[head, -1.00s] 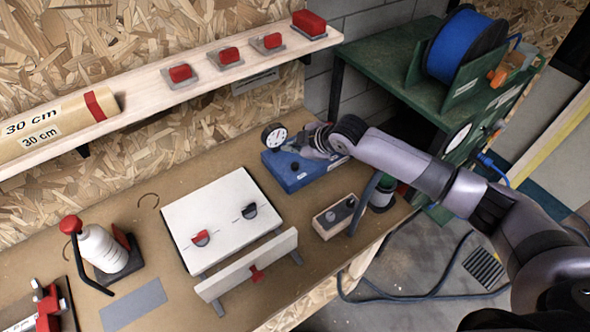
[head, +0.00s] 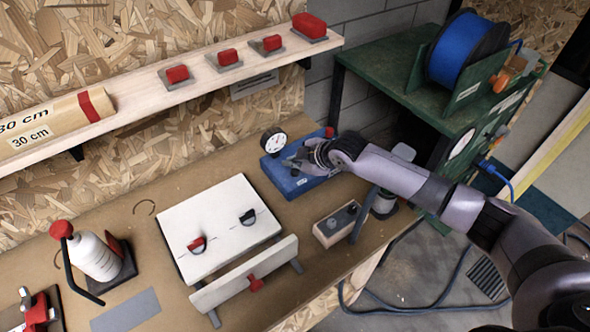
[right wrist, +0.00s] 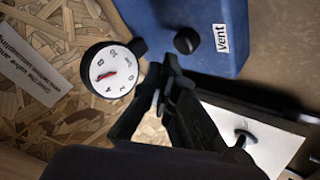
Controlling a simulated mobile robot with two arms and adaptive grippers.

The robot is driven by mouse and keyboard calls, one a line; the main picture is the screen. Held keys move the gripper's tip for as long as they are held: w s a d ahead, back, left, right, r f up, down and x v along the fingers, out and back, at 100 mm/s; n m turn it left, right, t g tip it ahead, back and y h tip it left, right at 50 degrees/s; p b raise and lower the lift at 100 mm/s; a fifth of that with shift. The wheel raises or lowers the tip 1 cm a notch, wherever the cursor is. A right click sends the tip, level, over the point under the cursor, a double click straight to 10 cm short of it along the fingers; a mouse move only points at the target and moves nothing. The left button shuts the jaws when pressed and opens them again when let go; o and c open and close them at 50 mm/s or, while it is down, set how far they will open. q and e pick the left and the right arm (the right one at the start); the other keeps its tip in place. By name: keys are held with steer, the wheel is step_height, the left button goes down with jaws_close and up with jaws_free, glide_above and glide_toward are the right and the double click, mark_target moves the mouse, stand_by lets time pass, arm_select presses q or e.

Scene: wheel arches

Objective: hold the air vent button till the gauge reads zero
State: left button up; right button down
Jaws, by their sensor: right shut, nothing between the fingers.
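The blue air box (head: 286,186) stands on the bench, with a white dial gauge (head: 273,140) at its back left. In the right wrist view the gauge (right wrist: 110,70) has a red needle pointing left, near what looks like 6. The black vent button (right wrist: 186,41) sits on the box's blue top (right wrist: 160,12), beside a white "vent" label (right wrist: 221,38). My right gripper (head: 291,163) is over the box, close to the button. Its shut, empty fingertips (right wrist: 161,72) appear a little short of the button in the wrist view. My left gripper is out of view.
A white panel board (head: 220,225) with two knobs stands left of the box. A green cart (head: 400,70) with a blue hose reel stands right.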

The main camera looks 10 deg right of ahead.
mark_target(294, 172)
steer(key=shift+f, duration=0.15)
stand_by(0.7)
steer(key=shift+f, duration=0.25)
steer(key=shift+f+b, duration=0.5)
steer(key=shift+f, duration=0.05)
stand_by(0.6)
stand_by(1.9)
steer(key=shift+r+p, duration=0.95)
steer(key=shift+r, duration=0.05)
step_height(294, 172, up, 5)
steer(key=p, duration=0.4)
